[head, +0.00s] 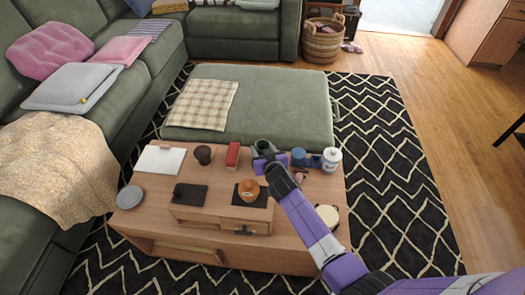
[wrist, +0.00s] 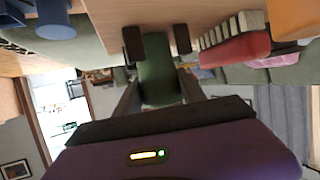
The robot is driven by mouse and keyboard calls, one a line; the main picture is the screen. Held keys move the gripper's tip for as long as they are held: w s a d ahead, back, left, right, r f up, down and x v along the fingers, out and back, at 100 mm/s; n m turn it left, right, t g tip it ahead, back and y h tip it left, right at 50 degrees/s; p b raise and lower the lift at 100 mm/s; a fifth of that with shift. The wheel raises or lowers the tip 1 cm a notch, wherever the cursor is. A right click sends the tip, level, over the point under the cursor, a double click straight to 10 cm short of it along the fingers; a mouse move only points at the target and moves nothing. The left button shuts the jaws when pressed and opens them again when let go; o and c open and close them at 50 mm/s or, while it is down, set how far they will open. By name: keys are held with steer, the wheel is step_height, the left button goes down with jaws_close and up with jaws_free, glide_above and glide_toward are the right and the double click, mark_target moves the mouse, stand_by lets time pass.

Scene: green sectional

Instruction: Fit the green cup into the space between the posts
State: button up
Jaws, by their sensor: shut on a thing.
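The green cup (head: 263,145) is near the back edge of the wooden coffee table, right of a red block-like item. My gripper (head: 268,160) is shut on it; in the wrist view the green cup (wrist: 158,80) sits between the two dark fingers (wrist: 157,41). I cannot tell whether its base touches the table. A blue cup (head: 298,155) stands just right of my gripper, beside a low dark-blue holder (head: 314,161). The holder also shows at the wrist view's left edge (wrist: 12,14). Its posts are too small to make out clearly.
A white lidded jar (head: 332,160) stands right of the holder. The red item (head: 233,155), a dark brown cup (head: 203,154) and an orange jar (head: 249,190) are to the left or front. The green ottoman (head: 285,105) is behind the table (head: 150,222).

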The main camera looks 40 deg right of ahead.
steer(key=shift+f, duration=0.1)
steer(key=o, duration=1.3)
steer(key=shift+o, duration=0.2)
